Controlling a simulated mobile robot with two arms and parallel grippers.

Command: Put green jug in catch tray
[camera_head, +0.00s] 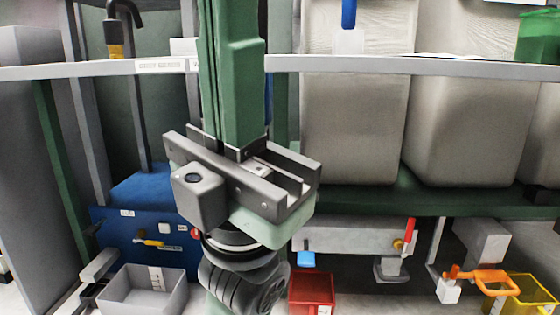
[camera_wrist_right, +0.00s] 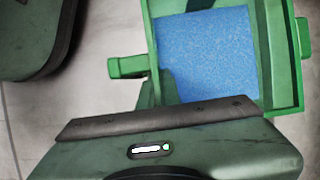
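A see-through green container (camera_head: 540,38), which could be the green jug, stands on the upper shelf at the far right, cut by the frame edge. An open grey tray (camera_head: 145,292) sits low at the left below the blue press; I cannot tell if it is the catch tray.
A blue press (camera_head: 135,235) stands at the left. A red bin (camera_head: 312,292) and yellow bin (camera_head: 535,292) sit low. The shelf rail (camera_head: 420,64) crosses in front of large pale blocks (camera_head: 350,120). The right wrist view shows a green box (camera_wrist_right: 285,60) with blue inside.

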